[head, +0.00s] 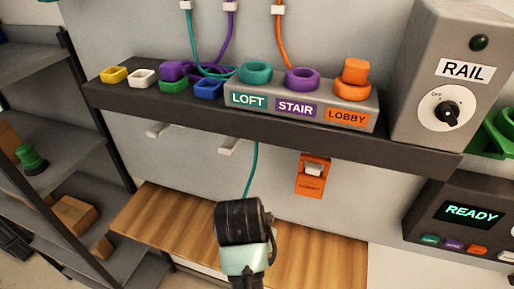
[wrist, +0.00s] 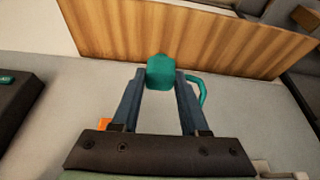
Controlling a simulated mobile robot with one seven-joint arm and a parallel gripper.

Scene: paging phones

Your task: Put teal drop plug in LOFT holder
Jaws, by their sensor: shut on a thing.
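My gripper (wrist: 161,76) is shut on the teal drop plug (wrist: 161,71) in the wrist view, with the plug's end showing between the fingertips. A teal cord (wrist: 202,92) curves off beside the right finger. In the head view my wrist is low at the centre, below the shelf, and hides the fingers and plug. The teal cord (head: 254,160) hangs beneath the shelf down to it. The LOFT holder (head: 256,72) is an empty-looking teal ring on the grey block's left end, above the teal LOFT label (head: 248,100).
The purple STAIR ring (head: 302,79) looks empty; an orange plug (head: 355,70) sits in the LOBBY ring. A purple plug (head: 173,70) is at the green ring (head: 173,87). The dark shelf (head: 230,112) overhangs my gripper.

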